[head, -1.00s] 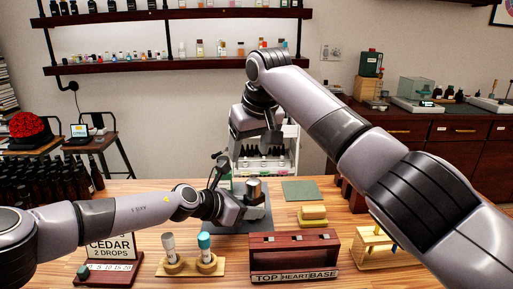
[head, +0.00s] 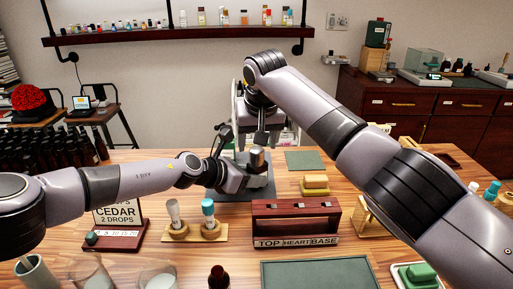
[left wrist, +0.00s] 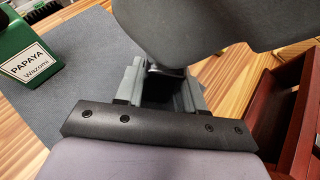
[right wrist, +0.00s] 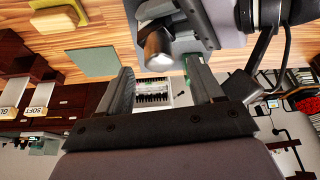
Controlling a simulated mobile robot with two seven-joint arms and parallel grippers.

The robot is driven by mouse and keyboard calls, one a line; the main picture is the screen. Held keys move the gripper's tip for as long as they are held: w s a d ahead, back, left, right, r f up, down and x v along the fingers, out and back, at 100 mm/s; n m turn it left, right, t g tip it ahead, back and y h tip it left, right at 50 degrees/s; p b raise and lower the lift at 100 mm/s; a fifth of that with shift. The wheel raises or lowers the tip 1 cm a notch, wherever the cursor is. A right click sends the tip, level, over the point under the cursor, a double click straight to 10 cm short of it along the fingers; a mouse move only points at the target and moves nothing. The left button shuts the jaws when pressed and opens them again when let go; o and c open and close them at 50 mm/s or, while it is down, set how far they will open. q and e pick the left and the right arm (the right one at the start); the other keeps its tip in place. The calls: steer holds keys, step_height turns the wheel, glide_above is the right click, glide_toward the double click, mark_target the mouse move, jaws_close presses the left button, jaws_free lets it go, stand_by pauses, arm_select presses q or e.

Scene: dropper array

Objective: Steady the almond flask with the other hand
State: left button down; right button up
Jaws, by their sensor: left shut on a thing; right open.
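My left gripper (head: 238,178) is over the dark mat on the table. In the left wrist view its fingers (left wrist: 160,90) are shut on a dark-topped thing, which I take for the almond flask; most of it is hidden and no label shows. My right gripper (head: 262,136) is pointed down just above and behind the left one. In the right wrist view its fingers (right wrist: 160,82) are open and apart, with my left gripper's hardware close beyond them.
A wooden stand (head: 193,233) with two droppers and a CEDAR card (head: 117,215) are at left. Glass beakers (head: 90,272) and a green pad (head: 320,273) are in front.

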mark_target(257, 148)
steer(key=shift+x, duration=1.8)
jaws_close()
steer(key=shift+r, duration=0.6)
jaws_free()
